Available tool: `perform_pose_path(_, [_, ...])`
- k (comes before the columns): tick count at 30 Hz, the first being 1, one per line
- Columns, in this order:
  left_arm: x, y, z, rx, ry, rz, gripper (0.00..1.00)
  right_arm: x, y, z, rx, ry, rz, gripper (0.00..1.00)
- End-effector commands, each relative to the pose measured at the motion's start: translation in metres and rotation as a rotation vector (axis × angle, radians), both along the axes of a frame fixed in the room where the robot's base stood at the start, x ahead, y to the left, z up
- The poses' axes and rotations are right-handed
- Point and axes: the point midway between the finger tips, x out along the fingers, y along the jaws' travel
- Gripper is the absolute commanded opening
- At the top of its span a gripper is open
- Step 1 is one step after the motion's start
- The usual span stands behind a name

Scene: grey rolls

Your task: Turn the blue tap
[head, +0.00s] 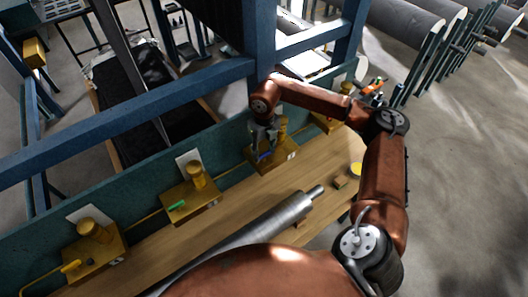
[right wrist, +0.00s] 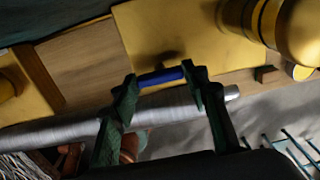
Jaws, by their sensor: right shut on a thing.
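The blue tap (head: 265,156) is a small blue handle on the front of a yellow valve block (head: 284,157) along the back of the wooden bench. My right gripper (head: 263,148) reaches down over it from above and partly hides it. In the right wrist view, the blue tap (right wrist: 160,76) lies as a short bar between the two dark fingers of my right gripper (right wrist: 161,80). The fingers are shut on it, one at each end. My left gripper is not in either view.
Similar yellow blocks with a green handle (head: 177,205) and a yellow handle (head: 71,267) stand to the left. A grey metal roll (head: 262,222) lies along the bench (head: 235,192) in front. A blue steel frame (head: 263,50) rises behind. A small wooden block (head: 340,182) lies at right.

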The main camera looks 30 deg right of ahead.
Motion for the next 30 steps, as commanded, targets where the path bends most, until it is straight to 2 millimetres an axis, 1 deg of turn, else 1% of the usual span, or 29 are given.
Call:
perform_pose_path(11, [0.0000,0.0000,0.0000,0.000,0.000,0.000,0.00,0.0014,-0.0004,0.0016,0.000,-0.004,-0.005,0.17])
perform_pose_path(12, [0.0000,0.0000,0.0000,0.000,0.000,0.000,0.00,0.0014,-0.0004,0.0016,-0.001,-0.004,-0.005,0.44])
perform_pose_path(18, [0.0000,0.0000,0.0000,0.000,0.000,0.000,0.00,0.0009,-0.0003,0.0009,0.000,-0.003,-0.004,0.57])
perform_pose_path(19, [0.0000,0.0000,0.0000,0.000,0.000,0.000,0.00,0.0008,-0.0002,0.0008,0.000,-0.002,-0.004,0.59])
perform_pose_path(26, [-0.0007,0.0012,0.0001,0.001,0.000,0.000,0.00,0.0004,-0.0002,0.0005,0.000,-0.001,-0.003,0.59])
perform_pose_path(30, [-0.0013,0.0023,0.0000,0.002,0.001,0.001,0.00,0.0010,0.0000,0.0072,0.000,-0.003,-0.003,0.59])
